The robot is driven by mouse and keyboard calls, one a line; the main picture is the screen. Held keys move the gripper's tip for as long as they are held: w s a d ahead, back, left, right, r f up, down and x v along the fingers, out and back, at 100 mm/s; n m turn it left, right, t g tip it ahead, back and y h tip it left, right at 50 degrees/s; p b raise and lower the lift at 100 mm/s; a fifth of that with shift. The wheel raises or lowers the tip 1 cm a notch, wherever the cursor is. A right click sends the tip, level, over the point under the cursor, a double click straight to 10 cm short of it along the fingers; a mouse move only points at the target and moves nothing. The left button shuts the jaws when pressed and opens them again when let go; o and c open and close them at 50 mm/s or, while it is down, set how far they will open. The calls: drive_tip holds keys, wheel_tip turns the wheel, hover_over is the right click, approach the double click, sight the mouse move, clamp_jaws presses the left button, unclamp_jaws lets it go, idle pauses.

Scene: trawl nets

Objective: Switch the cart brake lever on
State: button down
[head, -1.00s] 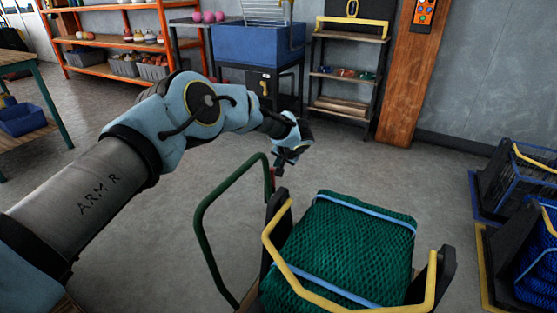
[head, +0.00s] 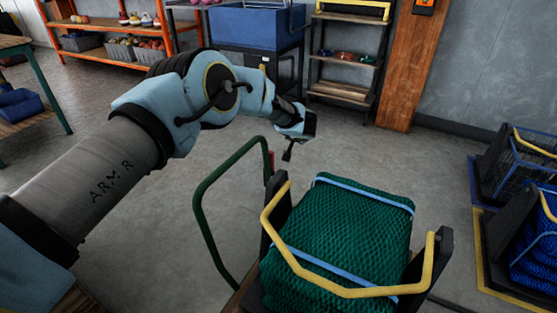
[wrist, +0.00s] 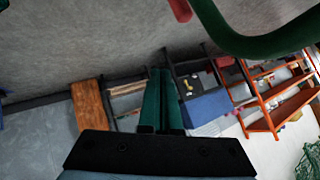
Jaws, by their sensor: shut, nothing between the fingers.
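The cart's green tube handle (head: 205,180) stands left of the net load in the head view. A small red part (head: 271,160), likely the brake lever, is on the handle's right upright. A red end also shows at the top of the wrist view (wrist: 181,10), beside the curved green tube (wrist: 250,45). My gripper (head: 288,156) is just right of the red part in the head view, with a small gap in the picture. Its dark green fingers are together and empty in the wrist view (wrist: 161,72). Which position the lever is in cannot be told.
A green net bundle (head: 345,225) with a yellow bar (head: 350,292) and black side posts sits on the cart. Blue net crates (head: 520,165) stand at the right. Orange shelving (head: 125,42), a blue tub (head: 255,45) and a rack line the back. Grey floor between is clear.

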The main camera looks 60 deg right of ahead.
drive_tip(key=s+d+f+m+g+h+b, duration=0.1)
drive_tip(key=s+d+f+m+g+b, duration=0.15)
drive_tip(key=s, duration=0.35)
drive_tip(key=s+d+f+m+g+h+b, duration=0.1)
drive_tip(key=s+g+b, duration=0.1)
drive_tip(key=s+b, duration=0.25)
drive_tip(key=w+a+r+n+t+y+b, duration=0.2)
drive_tip(key=w+a+n+t+y+b, duration=0.1)
drive_tip(key=a, duration=0.5)
drive_tip(key=shift+w+a+n+t+y+b, duration=0.15)
drive_tip(key=shift+w+n+t+y+b, duration=0.4)
drive_tip(key=shift+w+y, duration=0.7)
drive_tip(key=b, duration=0.2)
hover_over(271, 167)
drive_tip(key=s, duration=0.3)
wheel_tip(271, 167, down, 8)
